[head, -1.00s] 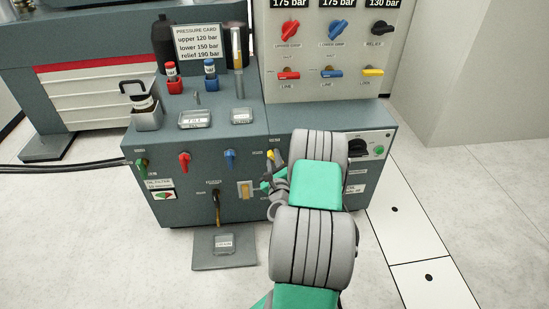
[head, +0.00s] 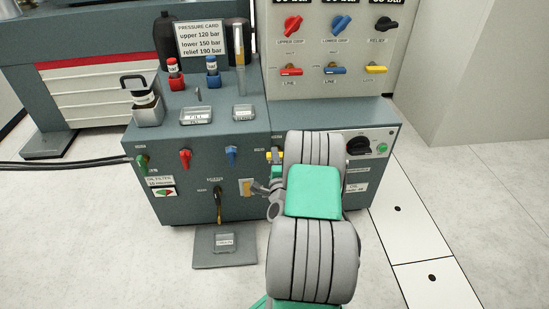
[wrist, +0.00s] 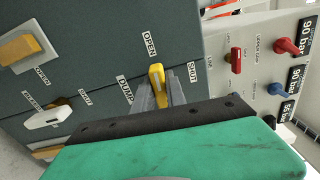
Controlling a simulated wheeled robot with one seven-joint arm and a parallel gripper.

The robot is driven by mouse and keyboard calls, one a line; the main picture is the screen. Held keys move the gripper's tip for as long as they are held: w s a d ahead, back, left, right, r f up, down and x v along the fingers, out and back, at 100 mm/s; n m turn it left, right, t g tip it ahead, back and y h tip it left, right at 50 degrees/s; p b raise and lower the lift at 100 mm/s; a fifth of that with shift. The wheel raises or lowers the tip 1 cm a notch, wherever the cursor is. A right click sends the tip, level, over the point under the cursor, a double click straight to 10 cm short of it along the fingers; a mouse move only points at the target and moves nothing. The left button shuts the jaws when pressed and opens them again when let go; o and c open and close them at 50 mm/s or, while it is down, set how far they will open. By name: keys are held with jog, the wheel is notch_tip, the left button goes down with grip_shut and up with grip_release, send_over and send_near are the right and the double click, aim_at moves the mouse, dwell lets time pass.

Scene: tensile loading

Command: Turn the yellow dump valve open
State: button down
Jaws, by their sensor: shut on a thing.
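The yellow dump valve handle (head: 275,156) is on the front face of the grey cabinet, partly behind my arm in the head view. In the wrist view the handle (wrist: 157,76) sits between my two fingers, beside the DUMP label. Its visible end points up in that picture, toward an OPEN label (wrist: 150,44); a SHUT label (wrist: 192,72) is to its right. My gripper (wrist: 161,94) is shut on the handle. The fingertips are mostly hidden by my arm in the head view.
Red (head: 185,158) and blue (head: 231,156) valves are left of the dump valve on the same face. A black knob (head: 358,146) is to its right. The upright panel (head: 330,55) carries more valves and pressure readouts. A pedal plate (head: 224,246) lies on the floor.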

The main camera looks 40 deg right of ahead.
jog(key=shift+n, duration=0.5)
jog(key=c, duration=1.4)
grip_release()
jog(key=shift+o, duration=0.2)
jog(key=shift+f, duration=0.1)
jog(key=b+v, duration=0.2)
jog(key=v, duration=0.5)
jog(key=shift+s+a, duration=0.3)
